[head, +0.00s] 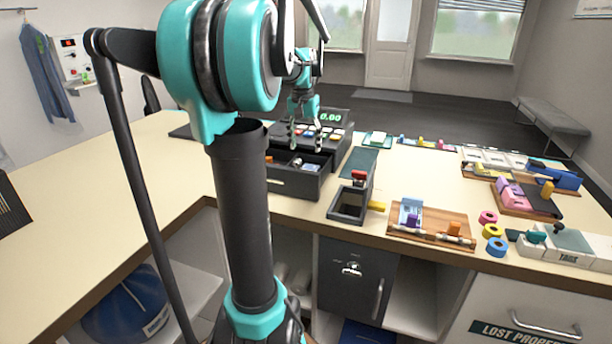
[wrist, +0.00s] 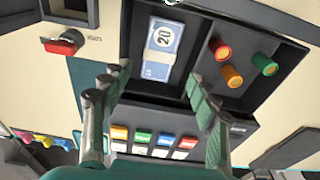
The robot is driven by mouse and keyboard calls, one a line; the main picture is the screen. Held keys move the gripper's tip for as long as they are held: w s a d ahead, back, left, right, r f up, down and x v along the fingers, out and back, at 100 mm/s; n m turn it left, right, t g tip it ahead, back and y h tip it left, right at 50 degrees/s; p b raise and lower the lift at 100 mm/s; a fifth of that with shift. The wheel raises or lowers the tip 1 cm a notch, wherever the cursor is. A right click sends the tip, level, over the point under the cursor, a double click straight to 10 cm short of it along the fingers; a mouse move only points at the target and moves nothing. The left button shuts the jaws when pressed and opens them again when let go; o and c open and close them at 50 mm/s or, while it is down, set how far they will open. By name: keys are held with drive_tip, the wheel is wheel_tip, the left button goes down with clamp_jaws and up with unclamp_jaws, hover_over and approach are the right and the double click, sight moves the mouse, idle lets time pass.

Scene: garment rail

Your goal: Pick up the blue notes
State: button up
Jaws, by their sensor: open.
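The blue notes (wrist: 162,50), a banded stack marked 20, lie flat in one compartment of the open till drawer (wrist: 196,60). The drawer also shows in the head view (head: 292,184), where the notes are small and hard to make out. My gripper (head: 303,132) is above the till and drawer. In the wrist view my gripper (wrist: 150,88) has its two fingers wide apart, with nothing between them. The notes appear beyond the fingertips, between the finger lines and not touching either finger.
Red, orange and green rolls (wrist: 232,65) lie in the neighbouring compartment, with a wall between. The till's coloured keys (wrist: 155,138) are beside the drawer. A dark box with a red-topped item (head: 350,203) and a wooden tray (head: 430,226) stand to the right.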

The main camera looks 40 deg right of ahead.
sight(307, 168)
drive_tip(key=f, duration=0.3)
drive_tip(key=d+f, duration=0.1)
drive_tip(key=f, duration=0.6)
drive_tip(key=shift+w+d+f, duration=0.1)
drive_tip(key=shift+w+d, duration=0.05)
drive_tip(key=shift+w, duration=0.25)
drive_tip(key=c, duration=0.9)
